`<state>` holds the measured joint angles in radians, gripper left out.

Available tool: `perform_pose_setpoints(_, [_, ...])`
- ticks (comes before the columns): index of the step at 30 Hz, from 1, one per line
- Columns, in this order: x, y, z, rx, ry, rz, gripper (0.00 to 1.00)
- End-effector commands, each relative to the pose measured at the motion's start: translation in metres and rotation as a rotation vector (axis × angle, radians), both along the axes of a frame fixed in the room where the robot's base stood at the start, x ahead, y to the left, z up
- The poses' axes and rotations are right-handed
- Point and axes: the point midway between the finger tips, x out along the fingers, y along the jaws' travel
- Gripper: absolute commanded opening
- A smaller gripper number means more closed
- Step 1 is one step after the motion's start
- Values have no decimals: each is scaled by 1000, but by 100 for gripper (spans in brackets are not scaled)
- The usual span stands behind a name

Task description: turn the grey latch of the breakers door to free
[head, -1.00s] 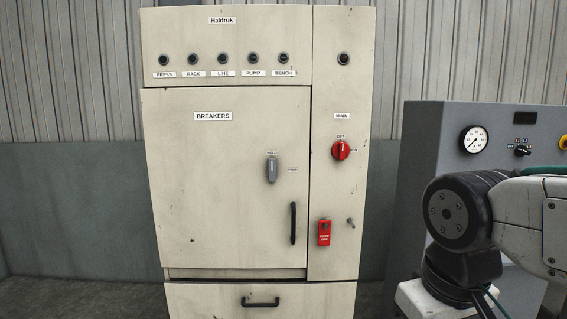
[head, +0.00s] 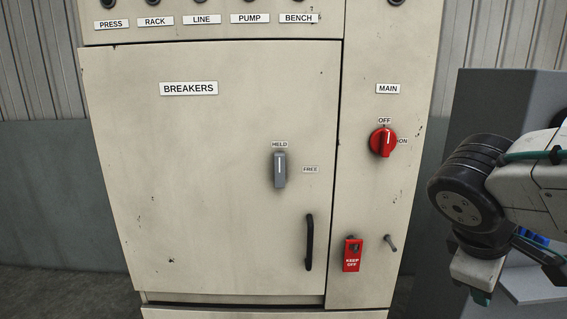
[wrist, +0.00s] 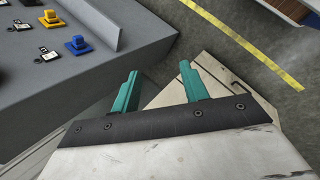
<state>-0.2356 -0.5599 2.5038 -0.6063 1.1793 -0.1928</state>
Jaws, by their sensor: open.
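The grey latch (head: 280,170) sits on the right part of the closed breakers door (head: 200,200) in the head view. It stands upright, its white line pointing up at the HELD label (head: 280,144). The FREE label (head: 311,169) is to its right. A black door handle (head: 309,242) is below the latch. My gripper shows in the wrist view (wrist: 160,90) with two teal fingers apart and nothing between them. In the head view my arm is at the right, well away from the latch, with the fingers mostly out of sight.
Right of the door are the red MAIN switch (head: 382,142) pointing at OFF, a red KEEP OFF tag (head: 352,255) and a small peg (head: 390,243). A grey console (head: 490,100) stands at the right behind my arm. Space before the door looks clear.

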Motion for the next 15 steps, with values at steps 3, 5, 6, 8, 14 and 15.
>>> perform_pose_setpoints(3, [62, 14, 21, -329, 40, 371, 45])
perform_pose_setpoints(5, [94, 32, 34, -500, 52, 556, 45])
perform_pose_setpoints(6, [115, 49, 42, -616, 56, 680, 45])
perform_pose_setpoints(8, [143, 81, 54, -789, 58, 859, 45])
perform_pose_setpoints(14, [195, 211, 76, -1300, 24, 1325, 45])
perform_pose_setpoints(15, [198, 233, 78, -1378, 13, 1387, 45])
